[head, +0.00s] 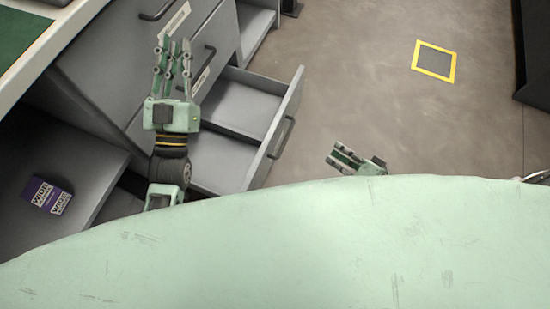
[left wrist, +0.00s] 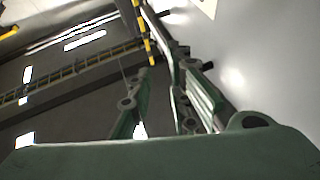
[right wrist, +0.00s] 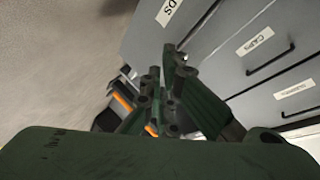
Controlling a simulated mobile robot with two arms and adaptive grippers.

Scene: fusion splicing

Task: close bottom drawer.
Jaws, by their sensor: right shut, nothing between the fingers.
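The bottom drawer (head: 294,100) is pulled out from the grey cabinet in the head view. It is empty where visible, with a divider across it and a dark handle (head: 280,138) on its front. My left gripper (head: 174,42) is open and empty, above the cabinet side of the drawer, and its arm hides part of the drawer. Its spread fingers also show in the left wrist view (left wrist: 160,75). My right gripper (head: 332,153) is shut and empty, to the right of the drawer front and apart from it. Its fingers also show together in the right wrist view (right wrist: 165,70).
Closed upper drawers (head: 135,65) with handles and labels are left of the open drawer. A purple box (head: 47,195) lies on a grey surface at the lower left. The floor right of the drawer is clear, with a yellow-framed marking (head: 434,61).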

